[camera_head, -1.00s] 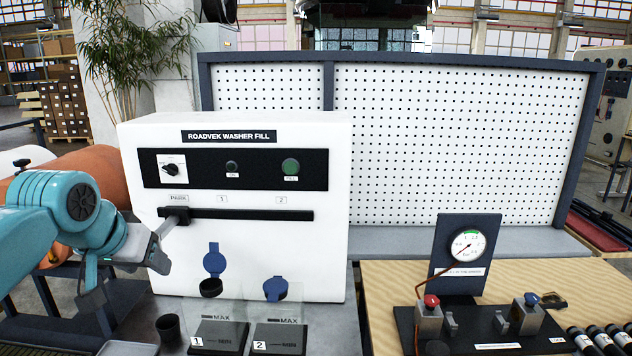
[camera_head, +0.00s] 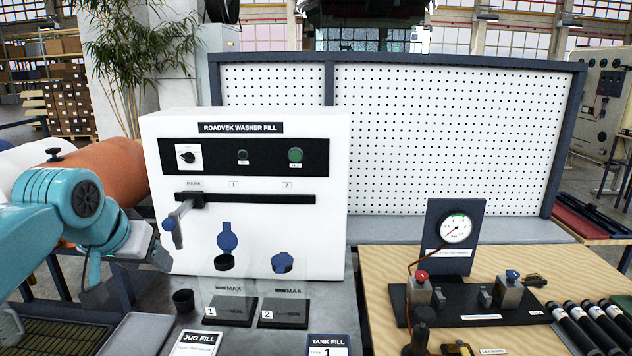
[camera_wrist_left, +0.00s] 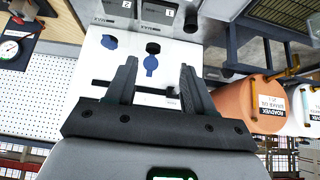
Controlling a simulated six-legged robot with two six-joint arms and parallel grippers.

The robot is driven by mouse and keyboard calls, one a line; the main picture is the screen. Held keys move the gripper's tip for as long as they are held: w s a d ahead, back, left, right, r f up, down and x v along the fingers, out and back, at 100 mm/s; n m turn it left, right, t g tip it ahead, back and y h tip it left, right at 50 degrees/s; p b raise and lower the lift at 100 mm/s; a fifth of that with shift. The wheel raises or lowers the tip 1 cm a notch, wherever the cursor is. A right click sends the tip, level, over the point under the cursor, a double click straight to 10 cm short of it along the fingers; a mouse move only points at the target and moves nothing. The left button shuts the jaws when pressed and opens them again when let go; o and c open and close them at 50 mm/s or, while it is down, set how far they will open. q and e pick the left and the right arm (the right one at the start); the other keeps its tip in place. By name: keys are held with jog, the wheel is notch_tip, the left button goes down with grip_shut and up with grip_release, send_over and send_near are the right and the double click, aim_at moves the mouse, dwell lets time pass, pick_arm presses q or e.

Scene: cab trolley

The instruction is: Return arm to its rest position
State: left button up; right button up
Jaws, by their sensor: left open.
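My left arm, teal, comes in from the left in the head view. Its gripper (camera_head: 128,278) is open with nothing between the fingers, in front of the left part of the white washer fill unit (camera_head: 250,240). The lever (camera_head: 182,212) with a blue-grey end sits at the left end of the slot, by its leftmost label, just right of and above the gripper. In the left wrist view the two dark fingers (camera_wrist_left: 157,75) are spread, with the unit's white front beyond them. My right gripper is not in view.
A small black cup (camera_head: 183,300) and grey tray (camera_head: 138,335) are near my left arm. A gauge stand (camera_head: 452,235) and dark cylinders (camera_head: 600,322) occupy the wooden table at right.

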pick_arm(q)
jog(key=s+d+f+g+h, duration=0.1)
jog(key=d+f, duration=0.3)
jog(key=f, duration=0.8)
jog(key=d+f+g+h, duration=0.1)
jog(key=d+f, duration=0.2)
jog(key=f, duration=0.8)
jog(key=s+d+f+g+h, duration=0.15)
jog(key=d+f, duration=0.25)
jog(key=f, duration=0.8)
jog(key=s+d+f+n+g, duration=0.1)
jog(key=s+d+f, duration=0.1)
jog(key=s+f, duration=0.7)
jog(key=s+d+f+n+g, duration=0.1)
jog(key=s+d+f+g, duration=0.1)
jog(key=s+f, duration=0.7)
jog(key=s+d, duration=0.1)
jog(key=s, duration=0.6)
jog(key=shift+s+d+b, duration=0.25)
jog(key=shift+s+b, duration=0.15)
jog(key=shift+w+g, duration=0.1)
jog(key=shift+g, duration=0.15)
